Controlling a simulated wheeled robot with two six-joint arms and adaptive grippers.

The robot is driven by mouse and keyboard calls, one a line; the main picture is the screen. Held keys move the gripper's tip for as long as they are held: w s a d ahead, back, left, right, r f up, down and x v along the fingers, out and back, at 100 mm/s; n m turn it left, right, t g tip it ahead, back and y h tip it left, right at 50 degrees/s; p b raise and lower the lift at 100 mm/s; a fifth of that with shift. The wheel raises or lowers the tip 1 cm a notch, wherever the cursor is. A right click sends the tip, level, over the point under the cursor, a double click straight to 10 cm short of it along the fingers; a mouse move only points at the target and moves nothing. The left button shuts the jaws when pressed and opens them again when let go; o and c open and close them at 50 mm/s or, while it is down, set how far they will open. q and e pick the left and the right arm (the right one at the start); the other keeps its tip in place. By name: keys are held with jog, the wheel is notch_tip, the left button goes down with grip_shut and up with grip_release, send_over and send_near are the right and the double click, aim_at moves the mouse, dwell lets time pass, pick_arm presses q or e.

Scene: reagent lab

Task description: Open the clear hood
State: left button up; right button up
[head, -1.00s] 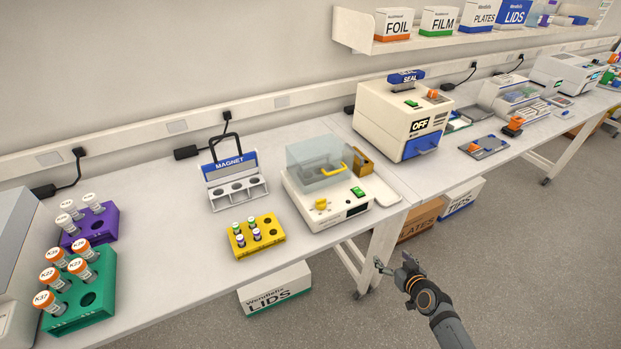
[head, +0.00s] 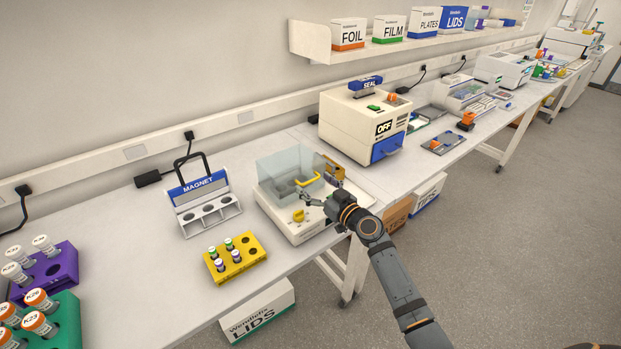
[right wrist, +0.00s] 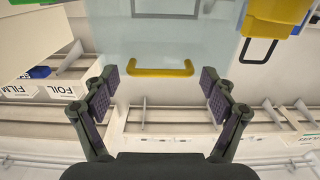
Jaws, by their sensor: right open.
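The clear hood (head: 281,171) sits closed on the white bench device (head: 272,210). Its yellow handle (head: 308,178) faces the front right. In the right wrist view the yellow handle (right wrist: 160,69) lies across the gap ahead of my fingers, with the clear pane of the hood (right wrist: 165,40) behind it. My right gripper (head: 306,199) is open and empty, in front of the hood and near the handle. In the right wrist view its two padded fingers (right wrist: 160,98) stand apart, one on each side, and do not touch the handle. My left gripper is out of view.
A yellow tube rack (head: 250,270) and a magnet stand (head: 203,212) stand left of the device. A sealer marked OFF (head: 350,125) stands behind it to the right. A yellow-brown block (head: 333,170) is close to the hood's right side.

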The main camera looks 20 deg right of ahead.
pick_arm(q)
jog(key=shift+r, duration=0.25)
pick_arm(e)
jog(key=shift+x, duration=1.05)
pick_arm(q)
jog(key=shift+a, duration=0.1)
